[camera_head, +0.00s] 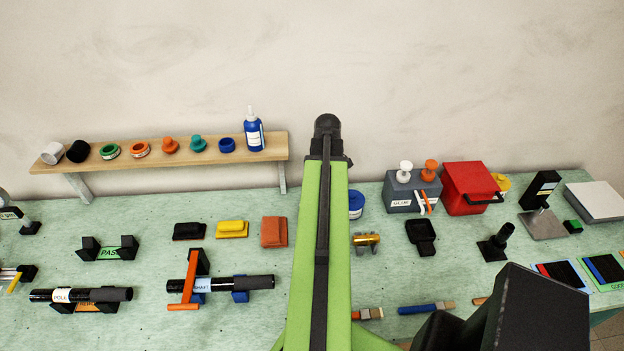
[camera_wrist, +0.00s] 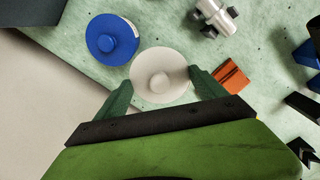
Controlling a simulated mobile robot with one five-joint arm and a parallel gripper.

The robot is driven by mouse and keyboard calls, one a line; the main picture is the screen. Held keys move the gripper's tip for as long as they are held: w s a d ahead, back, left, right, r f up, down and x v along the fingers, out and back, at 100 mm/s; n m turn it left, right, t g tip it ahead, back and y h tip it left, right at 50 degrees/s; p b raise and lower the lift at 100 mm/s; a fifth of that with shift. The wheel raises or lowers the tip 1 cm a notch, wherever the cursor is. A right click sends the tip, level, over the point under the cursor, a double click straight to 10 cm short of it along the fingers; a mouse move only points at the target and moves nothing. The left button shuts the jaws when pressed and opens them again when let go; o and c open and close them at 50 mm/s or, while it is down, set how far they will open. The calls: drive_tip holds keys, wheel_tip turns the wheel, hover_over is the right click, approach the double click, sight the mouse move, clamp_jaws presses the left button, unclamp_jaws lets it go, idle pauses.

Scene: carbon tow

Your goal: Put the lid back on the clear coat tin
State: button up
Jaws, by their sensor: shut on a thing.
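A cream-white round lid with a central knob (camera_wrist: 150,60) is between the two dark green fingers of my gripper (camera_wrist: 158,82) in the wrist view. The gripper is shut on the lid, one finger at each side. Whether a tin is under this lid is hidden; no open clear coat tin can be made out. A blue round lid with a knob (camera_wrist: 112,40) is just left of the cream lid; a blue tin with a white label (camera_head: 356,205) shows right of my arm in the head view. My gripper and the cream lid are hidden behind my arm there.
An orange block (camera_wrist: 232,76) lies close to the right finger. A brass-coloured fitting (camera_head: 367,241) lies in front of the blue tin. A grey glue box (camera_head: 400,196) and red box (camera_head: 466,188) stand right. A wooden shelf (camera_head: 231,146) with small items is at the back left.

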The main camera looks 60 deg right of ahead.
drive_tip(key=shift+n, duration=0.7)
drive_tip(key=w, duration=0.1)
drive_tip(key=w+a, duration=0.1)
drive_tip(key=w, duration=0.1)
drive_tip(key=w+r, duration=0.1)
drive_tip(key=shift+w+a+r+p, duration=0.1)
drive_tip(key=shift+w+a+p, duration=0.1)
drive_tip(key=shift+p, duration=0.1)
wheel_tip(320, 180, down, 6)
drive_tip(key=b, duration=0.6)
drive_tip(key=shift+s+f, duration=0.1)
drive_tip(key=shift+f, duration=0.15)
drive_tip(key=shift+f+b, duration=0.15)
drive_tip(key=shift+b, duration=0.3)
idle(0.3)
drive_tip(key=o, duration=1.2)
drive_tip(key=shift+o, duration=0.2)
wheel_tip(320, 180, up, 7)
drive_tip(key=p, duration=0.7)
